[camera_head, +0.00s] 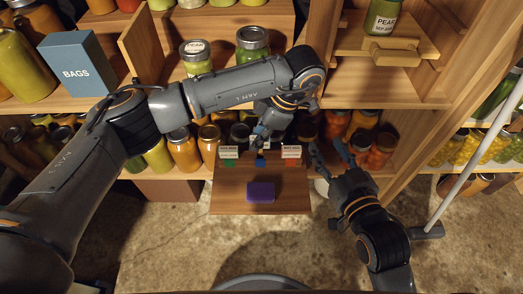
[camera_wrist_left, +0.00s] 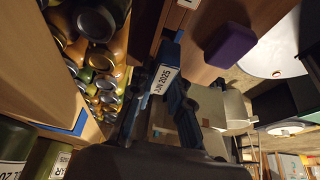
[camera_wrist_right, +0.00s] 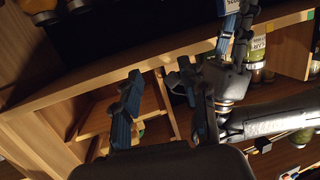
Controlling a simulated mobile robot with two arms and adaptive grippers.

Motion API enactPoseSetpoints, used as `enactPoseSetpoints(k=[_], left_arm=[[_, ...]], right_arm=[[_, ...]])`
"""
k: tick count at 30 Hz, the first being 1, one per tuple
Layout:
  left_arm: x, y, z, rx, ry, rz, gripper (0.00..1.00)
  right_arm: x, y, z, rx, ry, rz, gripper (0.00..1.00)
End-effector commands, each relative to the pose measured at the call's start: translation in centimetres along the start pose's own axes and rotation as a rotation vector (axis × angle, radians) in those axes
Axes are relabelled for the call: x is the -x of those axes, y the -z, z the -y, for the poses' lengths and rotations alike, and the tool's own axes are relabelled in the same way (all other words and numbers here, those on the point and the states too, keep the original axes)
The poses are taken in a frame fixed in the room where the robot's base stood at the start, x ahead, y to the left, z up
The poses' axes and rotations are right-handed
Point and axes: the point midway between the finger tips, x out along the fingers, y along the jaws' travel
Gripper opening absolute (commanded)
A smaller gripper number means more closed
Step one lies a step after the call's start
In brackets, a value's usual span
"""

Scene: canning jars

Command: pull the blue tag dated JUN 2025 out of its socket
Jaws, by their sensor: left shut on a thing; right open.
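The blue tag has a white label that reads in part "N 2025" in the left wrist view (camera_wrist_left: 161,78). My left gripper (camera_wrist_left: 160,98) is shut on it. In the head view this gripper (camera_head: 261,141) is over the back of a wooden board (camera_head: 232,198), and blue shows just below it (camera_head: 260,162). I cannot tell whether the tag's lower end is inside its socket; the socket is hidden. My right gripper (camera_head: 329,150) is open and empty, right of the board; its spread fingers also show in the right wrist view (camera_wrist_right: 158,76).
A green tag (camera_head: 228,153) and a red tag (camera_head: 291,153) stand on either side of the blue one. A purple block (camera_head: 261,192) lies on the board. Shelves with several jars are behind. A pale pole (camera_head: 470,155) stands at the right.

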Motion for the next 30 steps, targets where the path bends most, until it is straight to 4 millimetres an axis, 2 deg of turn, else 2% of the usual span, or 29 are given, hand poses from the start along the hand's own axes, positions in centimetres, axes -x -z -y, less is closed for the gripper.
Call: enactPoseSetpoints(k=[30], left_arm=[[1.2, 0.5, 0.0, 0.0, 0.0, 0.0, 0.0]], right_arm=[[1.1, -3.9, -0.5, 0.001, -0.011, 0.219, 0.43]])
